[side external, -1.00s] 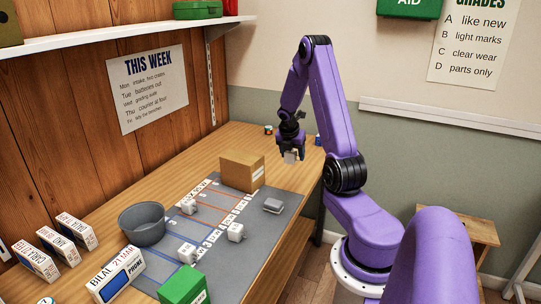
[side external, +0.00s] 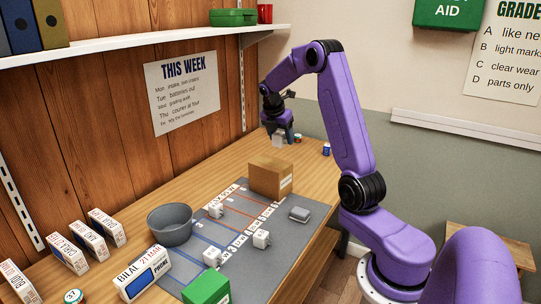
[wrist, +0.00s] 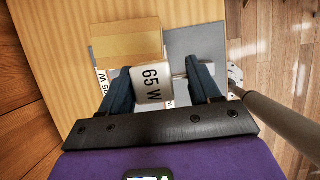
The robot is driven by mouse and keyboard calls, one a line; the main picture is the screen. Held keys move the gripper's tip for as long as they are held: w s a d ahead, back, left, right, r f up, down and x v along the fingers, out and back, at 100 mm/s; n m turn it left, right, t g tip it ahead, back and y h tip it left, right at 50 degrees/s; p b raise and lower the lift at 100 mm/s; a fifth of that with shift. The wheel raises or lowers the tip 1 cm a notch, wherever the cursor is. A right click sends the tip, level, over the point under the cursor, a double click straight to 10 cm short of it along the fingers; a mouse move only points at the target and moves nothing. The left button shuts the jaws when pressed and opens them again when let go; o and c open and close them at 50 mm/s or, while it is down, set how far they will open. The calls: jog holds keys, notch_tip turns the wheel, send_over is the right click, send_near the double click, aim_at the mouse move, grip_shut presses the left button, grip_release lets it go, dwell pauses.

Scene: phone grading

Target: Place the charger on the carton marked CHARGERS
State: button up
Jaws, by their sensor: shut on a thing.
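My gripper (side external: 279,132) is shut on a white charger (side external: 279,141) and holds it up past the far side of the brown carton (side external: 268,179). In the wrist view the charger (wrist: 151,84) is marked 65 W and sits between the two dark fingers (wrist: 157,68). The carton stands at the far end of the grey mat (side external: 270,272). Its white label (side external: 286,182) is too small to read.
Several white chargers (side external: 261,239) and a grey rounded thing (side external: 299,214) are on the mat. A grey bowl (side external: 170,226), a phone box (side external: 145,274) and a green box (side external: 206,288) are nearer. Small cans (side external: 326,149) stand at the far right. A shelf (side external: 130,51) runs along the wall.

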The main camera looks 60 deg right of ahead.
jog(key=w+d+f, duration=0.1)
jog(key=w+f, duration=0.1)
jog(key=w+d+f, duration=0.3)
jog(key=w+f, duration=0.1)
jog(key=shift+w+d+f, duration=0.25)
jog(key=shift+d, duration=0.15)
jog(key=shift+w+d+f, duration=0.4)
jog(key=shift+w+f, duration=0.1)
jog(key=shift+f, duration=1.7)
jog(key=shift+f, duration=0.15)
jog(key=o, duration=1.2)
